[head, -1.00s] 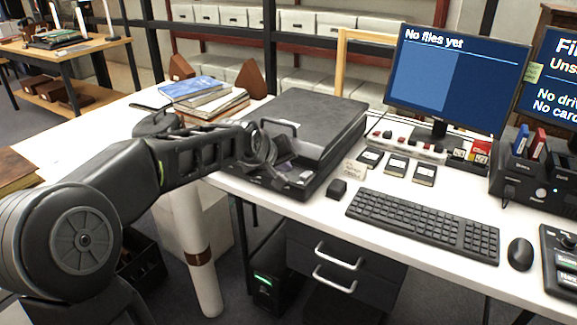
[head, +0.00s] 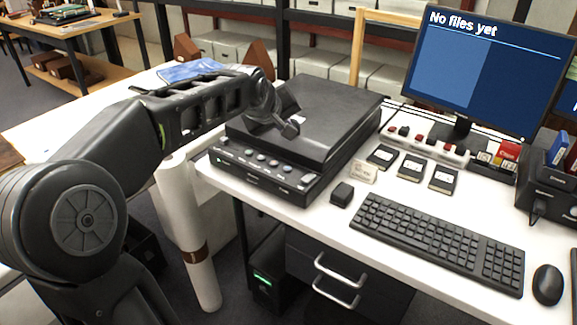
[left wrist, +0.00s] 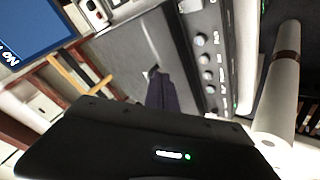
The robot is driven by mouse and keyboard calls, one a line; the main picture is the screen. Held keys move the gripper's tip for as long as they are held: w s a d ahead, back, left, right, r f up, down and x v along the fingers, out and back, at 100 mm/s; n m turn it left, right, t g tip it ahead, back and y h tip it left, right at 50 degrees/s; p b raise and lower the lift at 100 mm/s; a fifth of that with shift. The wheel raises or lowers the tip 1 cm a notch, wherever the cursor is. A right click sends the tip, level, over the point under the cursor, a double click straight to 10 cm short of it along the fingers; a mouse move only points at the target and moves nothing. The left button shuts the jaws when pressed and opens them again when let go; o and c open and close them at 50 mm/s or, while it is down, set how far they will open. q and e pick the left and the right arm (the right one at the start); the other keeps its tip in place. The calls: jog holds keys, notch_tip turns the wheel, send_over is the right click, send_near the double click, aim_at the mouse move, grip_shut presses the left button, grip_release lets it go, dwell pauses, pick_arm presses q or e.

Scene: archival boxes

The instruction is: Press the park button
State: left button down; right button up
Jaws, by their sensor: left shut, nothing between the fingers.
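A black flatbed scanner (head: 335,112) stands on the white desk with its lid down. Its front panel (head: 262,172) carries a row of several small round buttons and a green light at the left end. The labels are too small to read, so I cannot tell which button is park. The panel also shows in the left wrist view (left wrist: 222,50), with its knob-like buttons (left wrist: 204,59). My left gripper (head: 288,128) is shut and empty, over the lid's front part behind the buttons. Its dark fingers (left wrist: 160,92) point toward the lid in the left wrist view. My right gripper is out of view.
A keyboard (head: 435,240), a mouse (head: 547,284) and a small black block (head: 342,193) lie right of the scanner. Three dark cartridges (head: 411,167) lie before the monitor (head: 488,65), which reads "No files yet". A white roll (head: 185,235) stands left of the desk.

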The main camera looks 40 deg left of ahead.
aim_at(286, 170)
pick_arm(q)
jog(key=shift+f, duration=0.15)
notch_tip(286, 170, down, 9)
jog(key=b, duration=0.6)
jog(key=shift+r+b, duration=0.2)
jog(key=shift+b, duration=0.2)
jog(key=shift+f, duration=0.15)
dwell(1.4)
jog(key=shift+f+b, duration=0.25)
jog(key=shift+b, duration=0.15)
jog(key=shift+f+b, duration=0.5)
jog(key=shift+f, duration=0.05)
dwell(0.5)
dwell(0.4)
jog(key=shift+r+p, duration=0.7)
jog(key=shift+r, duration=0.25)
